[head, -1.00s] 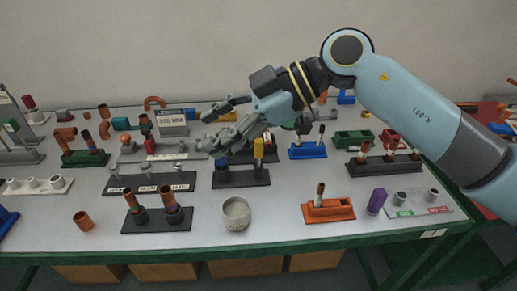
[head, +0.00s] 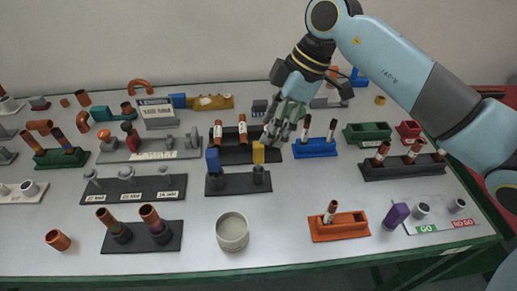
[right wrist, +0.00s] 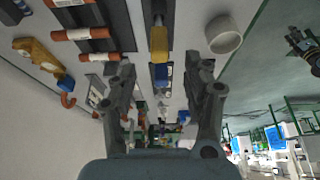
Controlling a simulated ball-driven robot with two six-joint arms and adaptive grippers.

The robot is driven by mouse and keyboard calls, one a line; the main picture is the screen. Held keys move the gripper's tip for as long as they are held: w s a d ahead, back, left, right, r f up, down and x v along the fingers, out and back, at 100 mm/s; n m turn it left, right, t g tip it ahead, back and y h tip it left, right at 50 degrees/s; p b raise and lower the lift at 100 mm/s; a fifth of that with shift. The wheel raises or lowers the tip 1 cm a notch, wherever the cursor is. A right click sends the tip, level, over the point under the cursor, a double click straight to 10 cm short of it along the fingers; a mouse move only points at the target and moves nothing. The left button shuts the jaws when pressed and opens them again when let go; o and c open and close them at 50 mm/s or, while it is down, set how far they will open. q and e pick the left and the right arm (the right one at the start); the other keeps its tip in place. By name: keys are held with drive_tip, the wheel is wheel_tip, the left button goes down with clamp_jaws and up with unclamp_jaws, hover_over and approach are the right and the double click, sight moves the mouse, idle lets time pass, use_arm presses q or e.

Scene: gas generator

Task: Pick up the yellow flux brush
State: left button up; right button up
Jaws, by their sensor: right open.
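The yellow flux brush (head: 258,153) stands upright in the right-hand cup of a dark two-cup holder (head: 238,184). A blue brush (head: 212,160) stands in the left-hand cup. My right gripper (head: 280,136) is open and empty, just to the right of and behind the yellow brush in the head view, fingers pointing down. In the right wrist view, the yellow brush (right wrist: 159,46) and the blue brush (right wrist: 163,76) line up near the middle, between and beyond the open fingers (right wrist: 160,90). I cannot tell whether a finger touches the yellow brush. My left gripper is out of view.
A dark rack with two copper tubes (head: 242,133) stands close behind the holder. A blue rack (head: 315,148) stands to the right. A round grey-white cup (head: 232,232) stands in front. Bare table lies between the cup and the orange tray (head: 340,229).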

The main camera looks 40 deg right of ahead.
sight(259, 149)
drive_tip(key=x, duration=0.7)
drive_tip(key=shift+w+f, duration=0.15)
drive_tip(key=shift+f, duration=0.05)
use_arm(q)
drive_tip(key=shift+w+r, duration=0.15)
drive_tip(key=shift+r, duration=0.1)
use_arm(e)
drive_tip(key=c, duration=0.5)
clamp_jaws()
use_arm(q)
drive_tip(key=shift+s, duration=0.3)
drive_tip(key=shift+p, duration=0.35)
